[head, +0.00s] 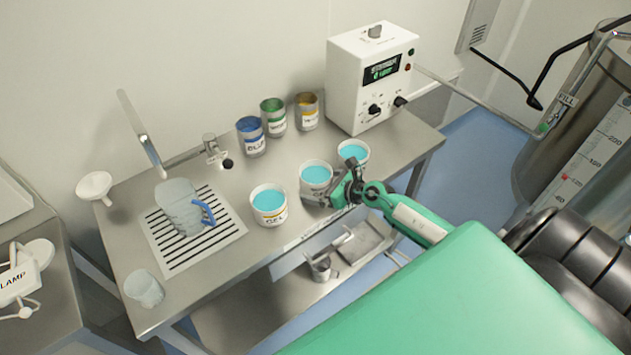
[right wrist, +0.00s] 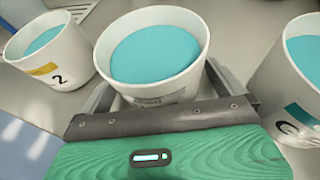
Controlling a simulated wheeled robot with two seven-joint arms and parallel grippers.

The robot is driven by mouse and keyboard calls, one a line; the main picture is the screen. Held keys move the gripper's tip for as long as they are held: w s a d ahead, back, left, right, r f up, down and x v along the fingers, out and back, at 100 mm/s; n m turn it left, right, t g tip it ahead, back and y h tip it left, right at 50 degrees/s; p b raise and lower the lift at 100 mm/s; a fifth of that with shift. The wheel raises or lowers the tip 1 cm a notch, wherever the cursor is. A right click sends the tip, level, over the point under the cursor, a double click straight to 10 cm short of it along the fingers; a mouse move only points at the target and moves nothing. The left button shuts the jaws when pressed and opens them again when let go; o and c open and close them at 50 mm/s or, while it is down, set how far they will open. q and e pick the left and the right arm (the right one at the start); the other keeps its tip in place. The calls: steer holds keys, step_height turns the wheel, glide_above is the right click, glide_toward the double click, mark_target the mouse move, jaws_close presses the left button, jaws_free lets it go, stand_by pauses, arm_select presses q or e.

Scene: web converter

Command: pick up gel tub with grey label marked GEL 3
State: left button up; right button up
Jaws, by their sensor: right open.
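Three white tubs of blue gel stand in a row on the steel bench. The middle tub (head: 317,178) also shows large in the right wrist view (right wrist: 150,88); its label looks grey there, but its text is not readable. My right gripper (head: 328,192) is open at this tub's front, and in the right wrist view (right wrist: 165,95) its fingers reach along both sides of the tub's lower part. The tub with the yellow-orange label (head: 268,208) shows a "2" in the right wrist view (right wrist: 48,55). The third tub (head: 353,153) has a teal label in the right wrist view (right wrist: 300,75). My left gripper is not in view.
Blue, green and yellow labelled cans (head: 250,138) stand behind the tubs. A white instrument box (head: 360,85) is at the back right. A clear jug (head: 180,210) stands on a slotted drain (head: 205,245) to the left. The neighbouring tubs flank my right gripper closely.

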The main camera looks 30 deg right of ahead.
steer(key=c, duration=1.1)
steer(key=shift+w, duration=0.1)
steer(key=shift+c, duration=0.3)
steer(key=shift+r, duration=0.15)
